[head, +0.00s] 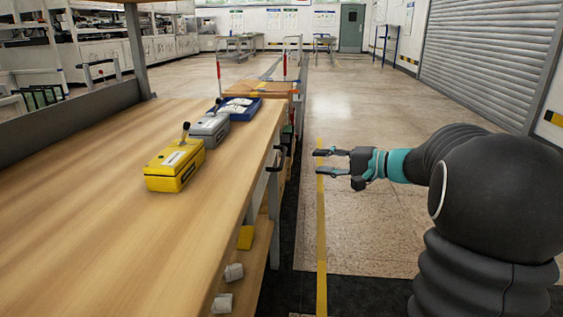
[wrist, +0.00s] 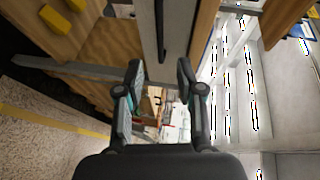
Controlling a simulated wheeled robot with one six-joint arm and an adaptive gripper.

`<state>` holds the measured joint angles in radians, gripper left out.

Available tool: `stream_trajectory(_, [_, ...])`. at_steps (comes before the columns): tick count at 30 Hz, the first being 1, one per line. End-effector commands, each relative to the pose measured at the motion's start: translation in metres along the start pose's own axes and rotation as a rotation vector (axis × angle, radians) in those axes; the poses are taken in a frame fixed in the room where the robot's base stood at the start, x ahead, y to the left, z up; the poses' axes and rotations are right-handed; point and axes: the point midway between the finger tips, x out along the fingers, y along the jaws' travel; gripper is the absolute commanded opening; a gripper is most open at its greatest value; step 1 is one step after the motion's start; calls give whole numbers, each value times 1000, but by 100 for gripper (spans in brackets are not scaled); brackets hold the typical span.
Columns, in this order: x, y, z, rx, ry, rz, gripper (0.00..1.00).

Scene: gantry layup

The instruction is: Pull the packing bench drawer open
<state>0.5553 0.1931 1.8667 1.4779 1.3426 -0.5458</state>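The packing bench (head: 110,230) fills the left of the head view, with a wooden top. On its right side, under the top, a dark drawer handle (head: 277,160) sticks out. In the wrist view the handle (wrist: 160,32) is a dark upright bar on a grey drawer front (wrist: 148,30). The drawer looks shut. My gripper (head: 318,162) is open and empty, to the right of the handle and pointing at the bench. In the wrist view the handle lies beyond my fingertips (wrist: 161,70), in line with the gap between them, apart from both.
A lower shelf holds a yellow item (head: 245,237) and white items (head: 233,272). The floor (head: 375,220) right of the bench is clear.

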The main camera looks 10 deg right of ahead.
Motion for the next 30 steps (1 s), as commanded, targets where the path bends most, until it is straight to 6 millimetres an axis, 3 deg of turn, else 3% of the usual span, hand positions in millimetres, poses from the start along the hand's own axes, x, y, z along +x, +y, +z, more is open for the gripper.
stream_trajectory(12, [78,0,2,2,-5,1,37])
stream_trajectory(18, [106,0,2,0,-3,1,37])
stream_trajectory(30, [121,0,1,1,-1,2,37])
